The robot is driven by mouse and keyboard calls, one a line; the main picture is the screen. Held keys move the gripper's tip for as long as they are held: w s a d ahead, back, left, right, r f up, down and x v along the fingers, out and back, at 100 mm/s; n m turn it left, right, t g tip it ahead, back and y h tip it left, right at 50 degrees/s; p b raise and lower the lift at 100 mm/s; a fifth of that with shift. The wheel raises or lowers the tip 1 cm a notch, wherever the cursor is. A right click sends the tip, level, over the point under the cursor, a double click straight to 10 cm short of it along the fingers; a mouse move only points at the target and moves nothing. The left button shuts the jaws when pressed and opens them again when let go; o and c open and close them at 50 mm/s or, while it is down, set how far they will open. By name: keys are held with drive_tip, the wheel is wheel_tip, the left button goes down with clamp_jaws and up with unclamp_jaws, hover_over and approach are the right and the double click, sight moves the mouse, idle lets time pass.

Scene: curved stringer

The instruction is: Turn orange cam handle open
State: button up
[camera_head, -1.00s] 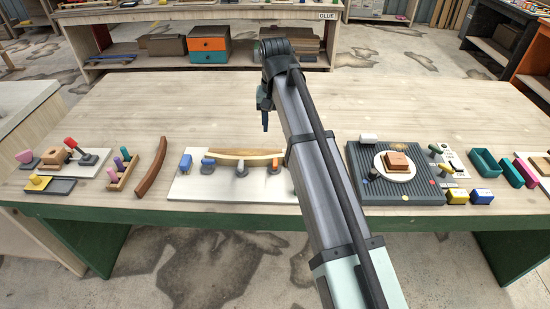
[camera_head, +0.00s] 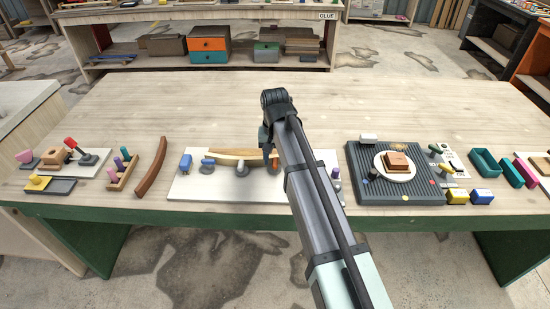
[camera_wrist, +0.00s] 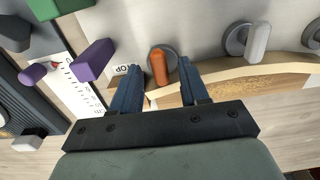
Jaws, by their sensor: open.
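The orange cam handle (camera_wrist: 160,68) stands on a round grey base on the white board, and in the wrist view it lies between and just beyond my two fingertips. In the head view the orange handle (camera_head: 275,168) is partly hidden by my gripper (camera_head: 268,150). My gripper (camera_wrist: 155,75) is open and empty, with one blue finger on each side of the handle. I cannot tell whether a finger touches it. The curved wooden stringer (camera_wrist: 220,84) lies along the board beside the handle; it also shows in the head view (camera_head: 235,154).
A grey cam handle (camera_wrist: 258,42) stands to the right of the orange one in the wrist view. A purple block (camera_wrist: 94,60) is at the left. A blue clamp (camera_head: 185,163) sits on the board's left end. A ribbed grey tray (camera_head: 360,190) is to the right.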

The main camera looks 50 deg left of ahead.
drive_tip(key=shift+f, duration=0.3)
clamp_jaws()
idle(0.3)
